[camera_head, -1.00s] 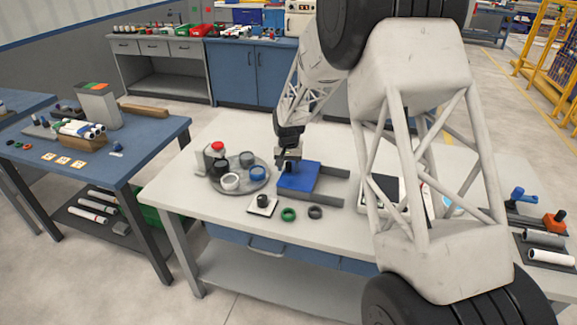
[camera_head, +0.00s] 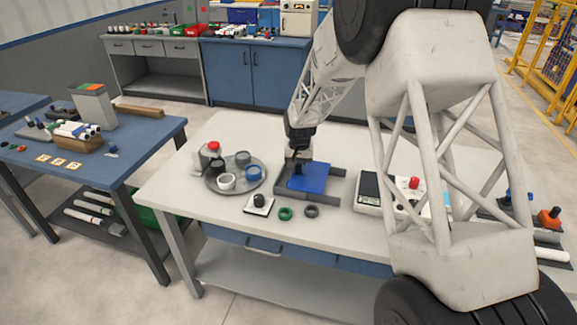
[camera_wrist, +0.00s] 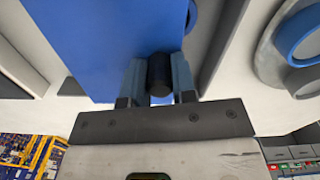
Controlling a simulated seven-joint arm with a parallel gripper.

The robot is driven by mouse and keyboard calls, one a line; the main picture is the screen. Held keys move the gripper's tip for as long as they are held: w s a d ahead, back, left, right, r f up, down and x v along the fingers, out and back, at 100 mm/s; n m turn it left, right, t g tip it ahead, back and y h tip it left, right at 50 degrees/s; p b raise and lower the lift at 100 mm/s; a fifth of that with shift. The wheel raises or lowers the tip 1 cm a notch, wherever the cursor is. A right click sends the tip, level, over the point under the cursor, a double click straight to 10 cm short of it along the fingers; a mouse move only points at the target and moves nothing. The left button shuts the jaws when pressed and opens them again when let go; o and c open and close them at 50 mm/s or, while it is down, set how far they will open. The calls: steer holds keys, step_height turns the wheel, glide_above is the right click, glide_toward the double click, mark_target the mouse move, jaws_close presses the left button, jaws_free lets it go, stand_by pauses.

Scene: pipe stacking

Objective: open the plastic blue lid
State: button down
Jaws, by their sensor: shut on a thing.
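The flat blue lid (camera_head: 309,179) sits on a dark grey railed base (camera_head: 283,186) on the white table. It covers the middle of the base, and dark base shows on its left and right. My gripper (camera_head: 299,166) is above the lid's left end. In the wrist view, my gripper (camera_wrist: 159,88) has one finger on each side of the lid's black cylindrical handle (camera_wrist: 159,72) and is shut on it. The blue lid also fills the upper left of the wrist view (camera_wrist: 105,40).
A round grey tray (camera_head: 215,185) with several coloured rings stands left of the base. A small white block with a black peg (camera_head: 259,205), a green ring (camera_head: 286,214) and a dark ring (camera_head: 312,211) lie in front. A scale (camera_head: 370,190) stands to the right.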

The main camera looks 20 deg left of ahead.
mark_target(316, 175)
steer(key=d, duration=0.6)
steer(key=shift+d, duration=0.25)
steer(key=c, duration=0.9)
jaws_free()
steer(key=shift+r, duration=0.1)
steer(key=shift+r, duration=3.85)
